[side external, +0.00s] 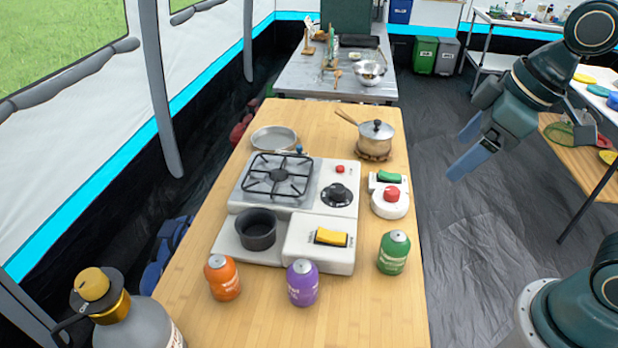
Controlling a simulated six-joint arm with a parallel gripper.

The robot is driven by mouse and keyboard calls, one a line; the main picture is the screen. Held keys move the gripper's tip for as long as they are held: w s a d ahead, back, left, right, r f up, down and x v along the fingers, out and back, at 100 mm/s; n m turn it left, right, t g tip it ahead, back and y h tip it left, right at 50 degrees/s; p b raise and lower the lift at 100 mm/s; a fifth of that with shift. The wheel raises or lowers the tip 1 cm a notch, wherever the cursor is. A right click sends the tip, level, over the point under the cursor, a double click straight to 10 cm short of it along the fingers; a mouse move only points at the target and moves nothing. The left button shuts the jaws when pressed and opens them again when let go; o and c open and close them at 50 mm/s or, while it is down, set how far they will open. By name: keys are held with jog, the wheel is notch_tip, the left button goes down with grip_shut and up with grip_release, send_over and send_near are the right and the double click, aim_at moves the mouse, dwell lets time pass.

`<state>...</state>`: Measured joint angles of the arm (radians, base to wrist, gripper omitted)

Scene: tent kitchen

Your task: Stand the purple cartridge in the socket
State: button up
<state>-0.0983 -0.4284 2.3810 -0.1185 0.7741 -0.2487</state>
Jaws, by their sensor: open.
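The purple cartridge (302,283) stands upright on the wooden table, in front of the stove's white front block. The socket appears to be the dark, round, empty cup (257,229) at the stove's front left, to the left of the yellow switch (331,237). My gripper (461,154) is open and empty, in the air to the right of the table. It is well apart from the cartridge and the stove.
An orange cartridge (222,277) stands left of the purple one and a green cartridge (393,252) to its right. The stove (277,180) fills the table's middle. A pot (374,139), a pan (274,139) and a red-knobbed device (390,201) stand around it. A large grey bottle (125,318) is at front left.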

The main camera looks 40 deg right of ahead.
jog(key=w+a+f+n+g+y, duration=0.2)
jog(key=w+a+f+n, duration=0.35)
jog(key=w+a, duration=0.2)
jog(key=n+g+y, duration=0.1)
jog(key=n+g, duration=0.1)
jog(key=n, duration=0.3)
send_near(308, 264)
notch_tip(308, 264, up, 2)
jog(key=shift+s+d, duration=0.2)
jog(key=shift+d, duration=0.3)
jog(key=shift+x, duration=4.25)
jog(key=shift+w+f, duration=0.1)
jog(key=shift+w, duration=0.1)
jog(key=shift+x, duration=2.45)
jog(key=shift+c, duration=0.2)
